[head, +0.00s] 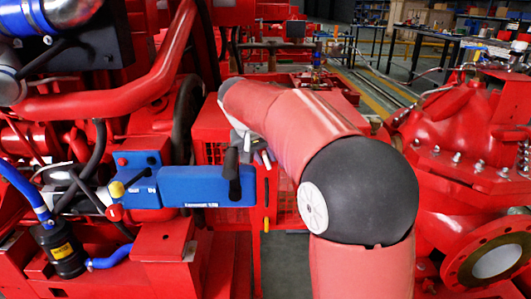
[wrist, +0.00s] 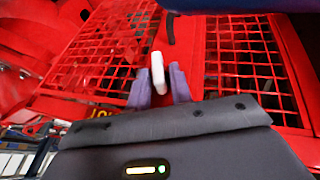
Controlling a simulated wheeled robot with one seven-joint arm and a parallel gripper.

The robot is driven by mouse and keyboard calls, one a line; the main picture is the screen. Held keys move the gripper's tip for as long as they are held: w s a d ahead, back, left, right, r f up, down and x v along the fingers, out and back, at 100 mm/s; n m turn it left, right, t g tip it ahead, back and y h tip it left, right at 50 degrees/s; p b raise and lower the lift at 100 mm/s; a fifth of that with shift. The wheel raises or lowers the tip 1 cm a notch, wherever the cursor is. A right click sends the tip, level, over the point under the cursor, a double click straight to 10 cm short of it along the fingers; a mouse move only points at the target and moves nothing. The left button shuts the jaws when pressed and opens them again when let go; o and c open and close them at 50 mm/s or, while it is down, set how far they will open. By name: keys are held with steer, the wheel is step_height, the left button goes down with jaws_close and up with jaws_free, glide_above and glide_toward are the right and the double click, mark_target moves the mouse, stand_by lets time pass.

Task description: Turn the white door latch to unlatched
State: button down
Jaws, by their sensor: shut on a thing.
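The white door latch (wrist: 157,72) is a small pale bar between two red mesh panels in the wrist view. It points roughly up and down the picture, slightly tilted. My gripper (wrist: 160,76) has its two purple-grey fingers on either side of the latch and is shut on it. The lower end of the latch is between the fingers. In the head view my gripper (head: 262,156) is at the red mesh guard beyond the blue box, partly covered by my own arm. I cannot make out the latch clearly there.
A red mesh panel (wrist: 103,55) is left of the latch and another (wrist: 243,63) is right. In the head view a blue control box (head: 207,186) with a black lever (head: 232,174) stands close left of my gripper. A red pump (head: 465,150) stands at the right.

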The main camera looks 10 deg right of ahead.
mark_target(264, 153)
steer(key=shift+a+h, duration=0.1)
steer(key=shift+h, duration=0.6)
steer(key=c, duration=1.5)
jaws_free()
step_height(264, 153, up, 20)
steer(key=p, duration=0.5)
